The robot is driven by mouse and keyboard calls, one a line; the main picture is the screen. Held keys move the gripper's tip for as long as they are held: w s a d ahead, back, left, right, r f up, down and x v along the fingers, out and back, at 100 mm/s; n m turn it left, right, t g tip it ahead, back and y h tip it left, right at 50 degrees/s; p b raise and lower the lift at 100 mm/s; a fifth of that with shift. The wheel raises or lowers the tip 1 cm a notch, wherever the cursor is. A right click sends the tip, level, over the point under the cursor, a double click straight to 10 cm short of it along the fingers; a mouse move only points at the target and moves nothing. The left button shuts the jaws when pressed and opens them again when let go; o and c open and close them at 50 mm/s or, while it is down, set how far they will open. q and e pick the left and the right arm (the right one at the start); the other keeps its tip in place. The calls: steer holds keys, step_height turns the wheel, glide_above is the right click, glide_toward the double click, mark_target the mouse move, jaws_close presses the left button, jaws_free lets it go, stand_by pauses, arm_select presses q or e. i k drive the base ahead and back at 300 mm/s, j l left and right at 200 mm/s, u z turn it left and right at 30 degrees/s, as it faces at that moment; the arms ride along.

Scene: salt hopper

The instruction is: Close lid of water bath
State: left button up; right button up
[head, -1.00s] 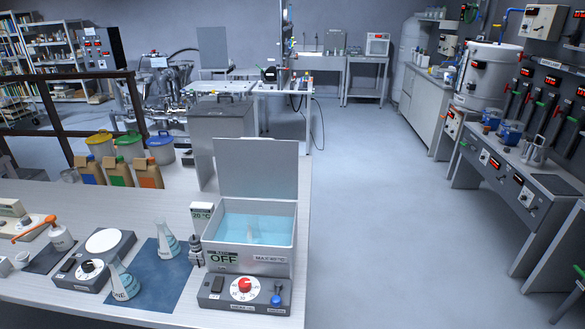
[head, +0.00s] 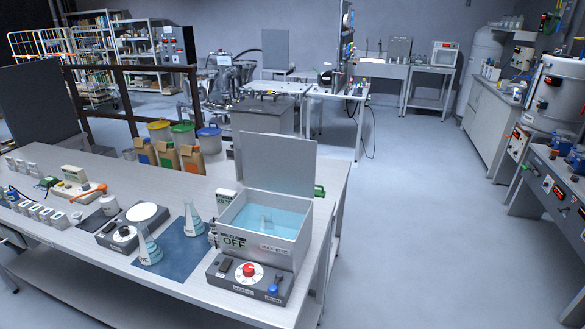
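The water bath (head: 283,250) is a grey box on the near right end of the white bench, with blue water inside and an "OFF" display on its front. Its flat grey lid (head: 279,163) stands open, raised upright at the back edge. A control panel with a red knob (head: 249,269) sits at the front of the bath. Neither of my grippers shows in the head view.
Two flasks with blue liquid (head: 149,248) stand on a blue mat (head: 180,256) left of the bath, near a hotplate stirrer (head: 133,226). Brown bags (head: 168,156) and lidded tubs stand behind the bench. The floor (head: 410,220) to the right is clear.

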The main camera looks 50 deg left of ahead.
mark_target(286, 163)
steer(key=i+l+u, duration=0.2)
steer(key=i+l, duration=0.7)
steer(key=i+u, duration=0.8)
steer(key=i+l+u, duration=0.25)
steer(key=i+u, duration=0.3)
steer(key=u, duration=0.25)
steer(key=i+u, duration=0.15)
steer(key=u, duration=0.2)
steer(key=i+l+u, duration=0.15)
steer(key=u, duration=0.25)
steer(key=i+l+u, duration=0.15)
steer(key=u, duration=0.25)
steer(key=i+l+u, duration=0.15)
steer(key=u, duration=0.35)
steer(key=i+l+u, duration=0.25)
steer(key=u, duration=0.25)
steer(key=i+l+u, duration=0.2)
steer(key=l+u, duration=0.15)
steer(key=u, duration=0.15)
